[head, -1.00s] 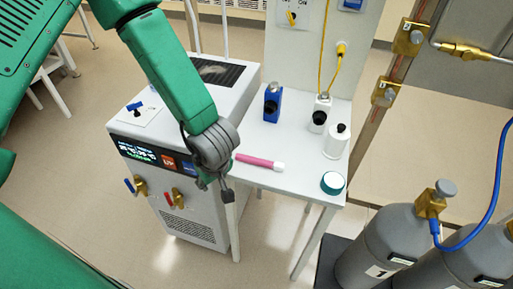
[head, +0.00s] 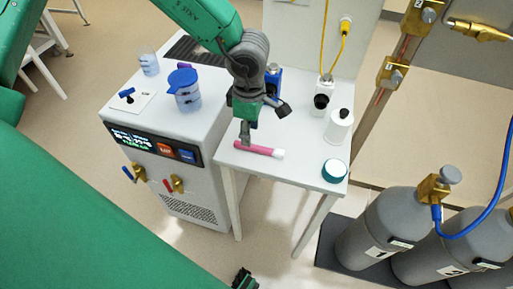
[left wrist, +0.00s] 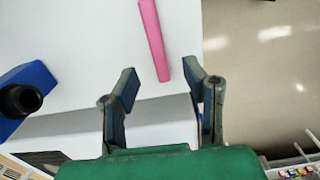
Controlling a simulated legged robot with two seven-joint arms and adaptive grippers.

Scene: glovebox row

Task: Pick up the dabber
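A slim pink stick with a white end, which I take for the dabber (head: 260,150), lies on the small white table (head: 305,182) near its front left part. My left gripper (head: 264,122) is above the table just behind it, fingers apart and empty. In the left wrist view the dabber (left wrist: 154,38) runs away from the gripper (left wrist: 160,75), its near end appearing between the spread fingertips. Whether a finger touches it I cannot tell. A dark tip at the bottom edge of the head view seems to be my right gripper (head: 243,279); its fingers cannot be made out.
A chiller (head: 165,135) with a blue-lidded jar (head: 185,92) stands left. Gas cylinders (head: 385,230) stand right.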

